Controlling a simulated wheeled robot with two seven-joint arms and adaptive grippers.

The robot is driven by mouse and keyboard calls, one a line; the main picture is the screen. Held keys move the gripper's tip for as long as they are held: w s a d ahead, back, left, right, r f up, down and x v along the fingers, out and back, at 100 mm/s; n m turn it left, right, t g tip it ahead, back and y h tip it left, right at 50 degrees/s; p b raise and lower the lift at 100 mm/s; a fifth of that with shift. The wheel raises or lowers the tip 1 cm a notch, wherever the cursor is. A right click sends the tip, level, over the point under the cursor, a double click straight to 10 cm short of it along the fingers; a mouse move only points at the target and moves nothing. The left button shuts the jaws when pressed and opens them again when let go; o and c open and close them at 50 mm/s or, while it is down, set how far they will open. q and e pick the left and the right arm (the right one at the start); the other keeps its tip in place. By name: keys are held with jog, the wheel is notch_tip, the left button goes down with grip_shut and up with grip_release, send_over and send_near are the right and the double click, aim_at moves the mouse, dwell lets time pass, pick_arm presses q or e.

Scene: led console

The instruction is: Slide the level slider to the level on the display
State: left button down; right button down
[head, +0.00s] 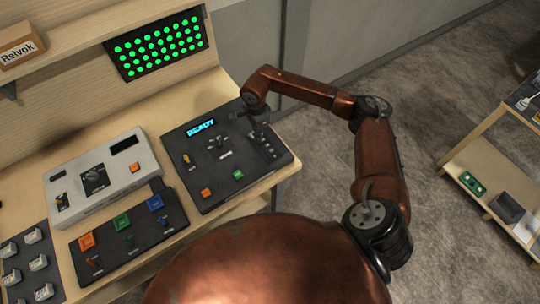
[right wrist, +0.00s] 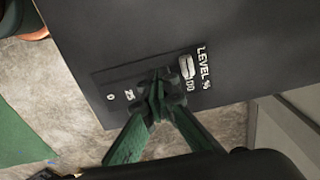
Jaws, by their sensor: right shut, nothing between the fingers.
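The dark console (head: 224,174) stands at the right end of the bench. Its small cyan display (head: 200,128) appears to read "READY"; I can make out no level number. The level slider's strip is at the console's right side, partly behind my right gripper (head: 262,130). In the right wrist view, a pale slider knob (right wrist: 187,66) sits near the "LEVEL %" label, towards the 100 end. My right gripper (right wrist: 160,92) is shut and empty, over the strip beside the knob; contact is unclear. My left gripper is not in view.
A grey box (head: 98,178) and a dark button panel (head: 128,222) lie left. A green LED panel (head: 158,45) hangs above.

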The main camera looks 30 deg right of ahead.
notch_tip(320, 180, up, 7)
jog(key=p, duration=0.2)
jog(key=shift+p, duration=0.35)
dwell(0.6)
